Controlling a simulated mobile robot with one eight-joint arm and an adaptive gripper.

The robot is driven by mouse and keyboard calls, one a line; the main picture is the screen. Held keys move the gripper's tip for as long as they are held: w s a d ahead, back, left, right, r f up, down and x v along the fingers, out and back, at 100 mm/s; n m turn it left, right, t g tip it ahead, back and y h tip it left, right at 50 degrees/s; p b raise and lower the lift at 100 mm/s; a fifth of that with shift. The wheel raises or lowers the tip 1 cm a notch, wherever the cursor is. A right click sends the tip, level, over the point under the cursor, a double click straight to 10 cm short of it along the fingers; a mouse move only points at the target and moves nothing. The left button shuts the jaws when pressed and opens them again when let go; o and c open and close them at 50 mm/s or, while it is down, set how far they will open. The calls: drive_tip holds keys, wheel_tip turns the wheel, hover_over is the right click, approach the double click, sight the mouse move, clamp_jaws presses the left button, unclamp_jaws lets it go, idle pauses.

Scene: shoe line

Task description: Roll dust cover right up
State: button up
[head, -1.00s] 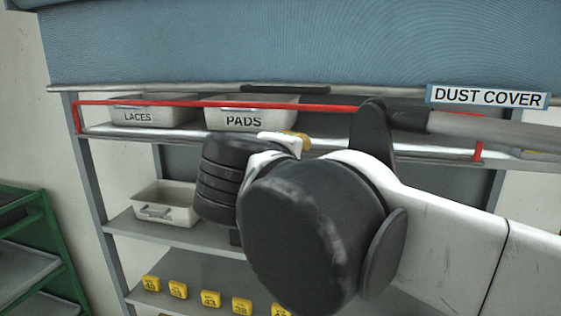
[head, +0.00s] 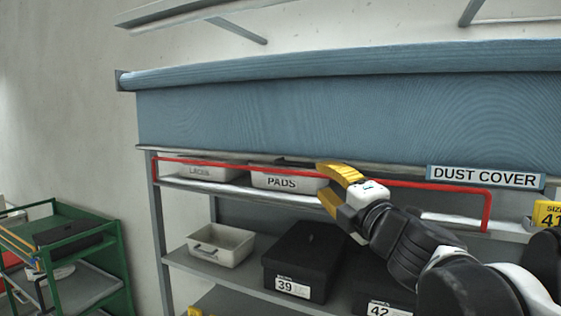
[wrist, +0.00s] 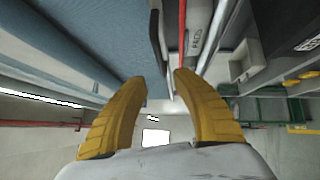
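The dust cover (head: 330,108) is a blue sheet hanging from a roll (head: 330,70) at the top of the shelf in the head view. Its lower edge is a pale bar just above the red frame (head: 225,165), with a dark handle (head: 292,159) at the middle. A "DUST COVER" label (head: 485,177) sits at the right. My gripper (head: 322,182) has yellow fingers and is just below and in front of the bar, overlapping the red frame in the picture. In the wrist view, the fingers (wrist: 160,77) are apart with nothing between them, and the blue sheet lies to the left.
Bins marked LACES (head: 205,171) and PADS (head: 285,181) stand on the upper shelf behind the red frame. A grey bin (head: 222,243) and dark shoe boxes (head: 303,262) are on the shelf below. A green cart (head: 75,250) stands at the left. A wall bracket (head: 235,25) is above.

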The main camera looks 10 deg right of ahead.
sight(305, 165)
drive_tip(key=p+x, duration=0.1)
drive_tip(key=x, duration=1)
drive_tip(key=shift+f+p, duration=0.2)
drive_tip(key=shift+p, duration=0.15)
drive_tip(key=shift+s, duration=0.1)
clamp_jaws()
drive_tip(key=shift+r, duration=0.1)
